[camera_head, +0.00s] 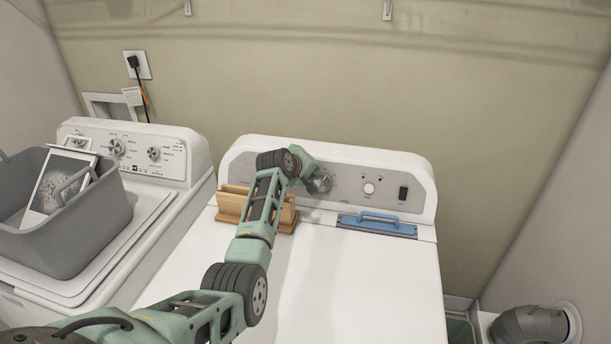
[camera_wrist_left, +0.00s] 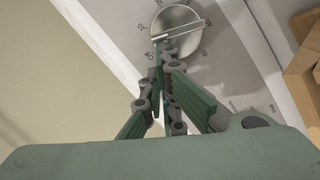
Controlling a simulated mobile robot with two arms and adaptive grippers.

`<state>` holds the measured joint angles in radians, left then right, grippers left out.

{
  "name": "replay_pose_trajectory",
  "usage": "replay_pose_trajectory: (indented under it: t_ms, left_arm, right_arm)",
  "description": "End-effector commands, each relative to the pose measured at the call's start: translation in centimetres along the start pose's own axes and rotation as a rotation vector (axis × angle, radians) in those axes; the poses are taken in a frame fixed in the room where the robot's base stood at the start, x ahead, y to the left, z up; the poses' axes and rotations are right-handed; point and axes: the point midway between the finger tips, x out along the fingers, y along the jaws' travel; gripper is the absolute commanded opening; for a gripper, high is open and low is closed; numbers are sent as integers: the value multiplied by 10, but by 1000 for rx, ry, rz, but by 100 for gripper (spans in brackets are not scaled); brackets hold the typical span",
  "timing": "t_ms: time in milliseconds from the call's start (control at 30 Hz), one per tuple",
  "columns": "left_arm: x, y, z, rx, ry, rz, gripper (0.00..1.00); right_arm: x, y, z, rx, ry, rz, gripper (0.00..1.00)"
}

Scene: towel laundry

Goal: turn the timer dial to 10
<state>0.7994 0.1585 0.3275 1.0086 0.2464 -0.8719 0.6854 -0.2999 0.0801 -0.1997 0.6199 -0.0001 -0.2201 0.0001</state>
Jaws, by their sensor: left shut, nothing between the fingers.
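The timer dial (camera_wrist_left: 176,28) is a round silver knob with a raised bar across its face. It sits on the grey control panel of the right-hand white machine, with printed numbers around it. In the head view the dial (camera_head: 324,183) is partly covered by my left gripper (camera_head: 313,177). In the left wrist view my left gripper (camera_wrist_left: 163,52) is shut and empty, its fingertips at the dial's lower edge near the bar. I cannot tell whether they touch it. The number at the dial's pointer is too blurred to read. My right gripper is not in view.
A wooden holder (camera_head: 231,203) stands on the machine below my left arm. A blue-handled tool (camera_head: 378,222) lies to the right, below a small white knob (camera_head: 369,188) and a black switch (camera_head: 403,193). A grey basket (camera_head: 75,232) rests on the left machine. The machine's front top is clear.

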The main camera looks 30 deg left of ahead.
Motion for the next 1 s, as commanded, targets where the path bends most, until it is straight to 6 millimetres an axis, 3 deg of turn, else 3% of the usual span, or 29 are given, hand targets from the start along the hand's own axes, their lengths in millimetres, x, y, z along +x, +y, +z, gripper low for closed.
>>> replay_pose_trajectory:
  t_ms: [1000]
  left_arm:
    - [6, 8, -1, 136, 2, -37, 0]
  right_arm:
    - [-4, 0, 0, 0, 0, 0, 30]
